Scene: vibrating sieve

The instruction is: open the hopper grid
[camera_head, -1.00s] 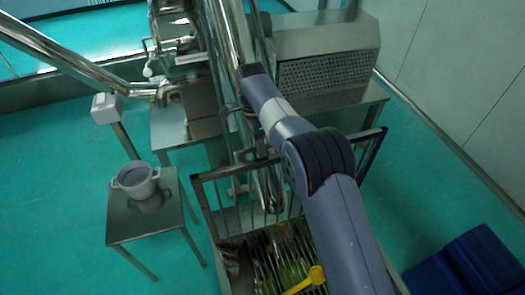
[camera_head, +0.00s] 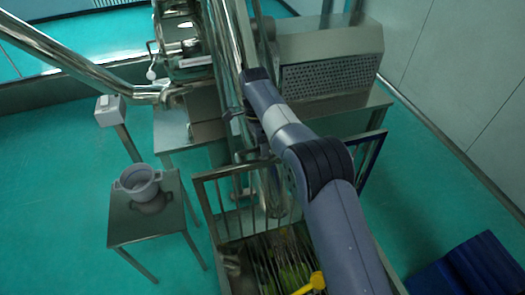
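The hopper grid (camera_head: 206,205) is a metal frame with parallel bars. It stands steeply raised at the back of the hopper (camera_head: 233,285), whose near part is cut off by the bottom edge. Yellow-green material shows inside the hopper. My arm reaches over the hopper from the lower right and passes in front of the grid. My gripper (camera_head: 243,135) is at the arm's far end, near the grid's top bar. Its fingers are small and dark against the metal pipes. I cannot tell whether they are open or touch the bar.
A yellow-handled tool (camera_head: 313,284) lies at the hopper. A grey pot (camera_head: 138,186) stands on a small metal table (camera_head: 125,228) to the left. The sieve machine and shiny pipes (camera_head: 50,52) are behind. A blue object (camera_head: 480,265) sits at lower right.

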